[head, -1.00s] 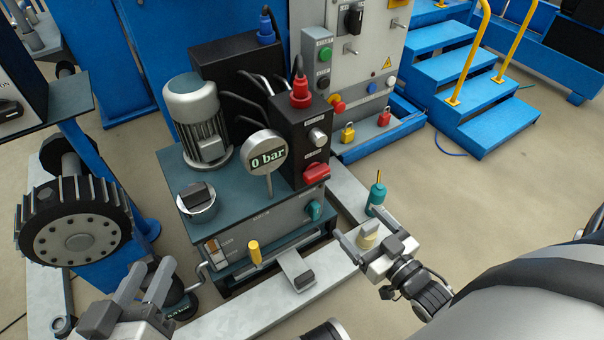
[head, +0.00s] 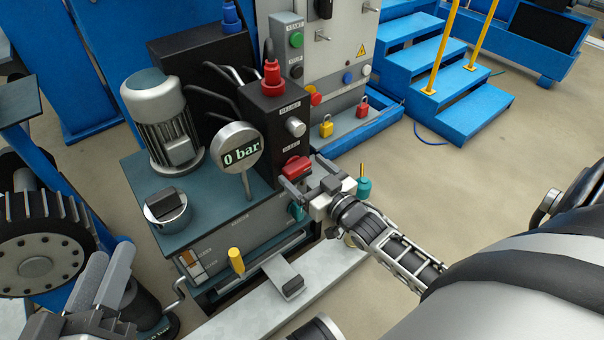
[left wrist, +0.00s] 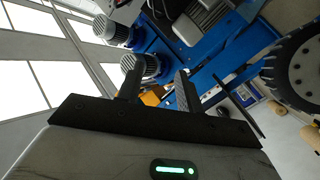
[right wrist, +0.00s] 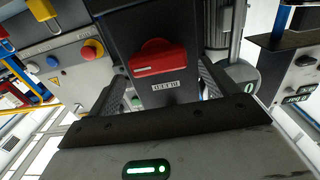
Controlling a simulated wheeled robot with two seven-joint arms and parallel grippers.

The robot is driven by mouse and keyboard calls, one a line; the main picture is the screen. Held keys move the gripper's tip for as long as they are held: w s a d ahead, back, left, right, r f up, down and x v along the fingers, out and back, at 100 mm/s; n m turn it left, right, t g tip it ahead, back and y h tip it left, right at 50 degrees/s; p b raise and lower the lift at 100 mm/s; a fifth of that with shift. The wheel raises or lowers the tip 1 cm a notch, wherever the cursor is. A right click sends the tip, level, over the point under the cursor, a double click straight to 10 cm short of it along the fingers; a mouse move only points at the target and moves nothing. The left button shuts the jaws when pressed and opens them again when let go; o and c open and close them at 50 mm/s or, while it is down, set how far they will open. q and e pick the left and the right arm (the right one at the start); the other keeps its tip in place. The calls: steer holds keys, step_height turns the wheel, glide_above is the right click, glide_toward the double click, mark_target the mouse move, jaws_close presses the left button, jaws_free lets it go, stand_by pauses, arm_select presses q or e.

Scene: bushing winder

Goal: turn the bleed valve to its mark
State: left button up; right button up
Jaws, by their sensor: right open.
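The bleed valve is a red knob (head: 297,167) low on the front of the black box, below a grey knob. In the right wrist view the red knob (right wrist: 157,57) is large, above a label reading BLEED. My right gripper (head: 302,172) is open, its fingers spread toward the knob. In the right wrist view the knob lies between and beyond the fingertips; I cannot tell if they touch it. I cannot make out the mark. My left gripper (head: 111,253) is open and empty at lower left; its fingers also show apart in the left wrist view (left wrist: 157,82).
A round gauge (head: 240,148) reading 0 bar stands left of the valve. A teal knob (head: 296,210) sits below the right gripper, and a yellow-handled lever (head: 236,260) is at the front. A teal bottle (head: 363,188) stands behind the right wrist. Floor at right is clear.

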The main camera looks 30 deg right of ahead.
arm_select(q)
steer(key=shift+w+a+r+m+t, duration=0.1)
steer(key=shift+w+r+m+t, duration=0.35)
steer(key=shift+r, duration=0.2)
arm_select(e)
steer(key=shift+w, duration=0.85)
steer(key=c, duration=1)
